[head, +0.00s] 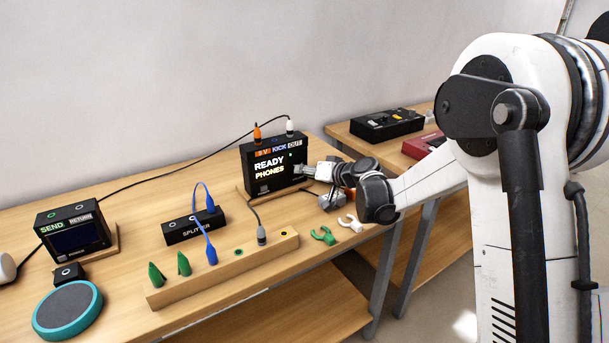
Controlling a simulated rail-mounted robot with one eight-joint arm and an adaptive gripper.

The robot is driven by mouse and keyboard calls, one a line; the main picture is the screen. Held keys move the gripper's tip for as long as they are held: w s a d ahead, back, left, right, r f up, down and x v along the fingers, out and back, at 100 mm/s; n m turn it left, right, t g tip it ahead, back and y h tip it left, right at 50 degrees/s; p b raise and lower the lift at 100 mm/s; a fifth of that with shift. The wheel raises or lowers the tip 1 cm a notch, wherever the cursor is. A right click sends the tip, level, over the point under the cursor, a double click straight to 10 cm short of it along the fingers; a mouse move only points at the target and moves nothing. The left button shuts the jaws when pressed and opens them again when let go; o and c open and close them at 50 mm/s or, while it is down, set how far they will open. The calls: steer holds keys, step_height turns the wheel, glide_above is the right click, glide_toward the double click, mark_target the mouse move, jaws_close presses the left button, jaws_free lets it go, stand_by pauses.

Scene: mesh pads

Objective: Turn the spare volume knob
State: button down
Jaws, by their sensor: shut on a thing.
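A black box (258,178) stands on a small wooden base near the back right of the table. I cannot make out the knob's own shape or angle.
A wooden rail (222,268) with plugs lies in front, beside a black splitter (194,228) with blue cables. A green clip (323,236) and white clip (350,222) lie below my gripper. A send/return box (75,238) and teal-rimmed disc (67,310) stand left.

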steer(key=m+y+b, duration=0.1)
steer(key=m, duration=0.2)
steer(key=shift+w+d+f+y+b, duration=0.1)
steer(key=shift+f+y+b, duration=0.1)
steer(key=shift+y+b, duration=0.2)
steer(key=shift+m+y+b, duration=0.6)
steer(key=shift+m+y, duration=0.1)
steer(key=shift+m, duration=0.5)
steer(key=c, duration=1.5)
jaws_free()
steer(key=shift+c, duration=0.2)
steer(key=v, duration=1.2)
steer(key=shift+w+d+r, duration=0.1)
steer(key=shift+r, duration=0.05)
